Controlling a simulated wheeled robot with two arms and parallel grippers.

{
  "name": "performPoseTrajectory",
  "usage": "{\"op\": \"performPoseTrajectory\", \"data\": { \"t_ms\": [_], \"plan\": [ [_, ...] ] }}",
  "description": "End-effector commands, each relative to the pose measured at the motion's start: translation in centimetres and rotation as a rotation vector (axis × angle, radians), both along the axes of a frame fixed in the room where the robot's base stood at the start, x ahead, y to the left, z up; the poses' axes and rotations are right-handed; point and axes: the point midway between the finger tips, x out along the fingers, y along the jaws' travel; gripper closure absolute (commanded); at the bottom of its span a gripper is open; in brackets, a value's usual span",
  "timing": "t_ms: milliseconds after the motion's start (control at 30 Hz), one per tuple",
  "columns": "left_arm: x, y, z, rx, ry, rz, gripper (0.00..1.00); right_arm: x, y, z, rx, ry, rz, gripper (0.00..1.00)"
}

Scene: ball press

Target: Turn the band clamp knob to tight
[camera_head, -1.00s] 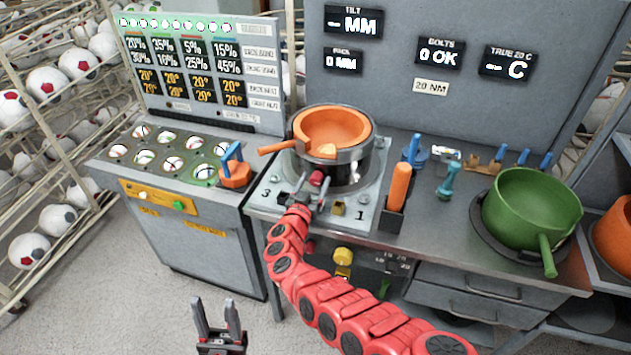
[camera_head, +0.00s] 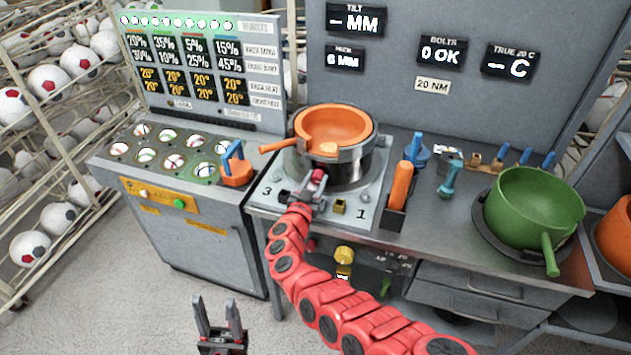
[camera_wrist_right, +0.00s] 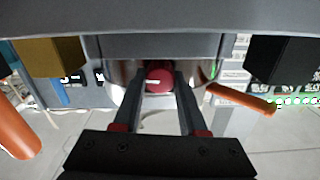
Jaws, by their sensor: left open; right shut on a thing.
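The red band clamp knob (camera_head: 318,175) sits at the front of the steel band (camera_head: 346,170) around the press. My right gripper (camera_head: 312,186) has its fingers on either side of the knob and is shut on it. In the right wrist view the knob (camera_wrist_right: 159,79) lies between the two fingertips (camera_wrist_right: 160,82), with a pale mark across its face. An orange pan (camera_head: 352,122) rests inside the band. My left gripper (camera_head: 217,318) is open and empty, low in front of the bench and away from it.
An orange-handled tool (camera_head: 402,183) stands in a holder right of the press. A green pan (camera_head: 520,208) sits at the bench's right. A yellow block (camera_head: 340,206) and a dark block (camera_head: 284,196) flank my right gripper. A blue-handled orange weight (camera_head: 236,166) stands at left.

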Motion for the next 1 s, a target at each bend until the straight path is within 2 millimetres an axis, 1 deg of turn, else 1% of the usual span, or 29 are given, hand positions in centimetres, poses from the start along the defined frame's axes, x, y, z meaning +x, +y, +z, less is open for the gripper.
{"op": "performPoseTrajectory", "data": {
  "t_ms": [467, 1000],
  "plan": [
    [0.0, 0.0, -2.6, 0.000, 0.000, 0.000, 0.50, -0.1, -0.2, -0.5, 0.395, -0.127, -0.002, 1.00],
    [0.0, 0.0, -6.9, 0.000, 0.000, 0.000, 0.50, -0.1, -0.3, -0.7, 0.885, -0.288, 0.000, 1.00]
  ]
}}
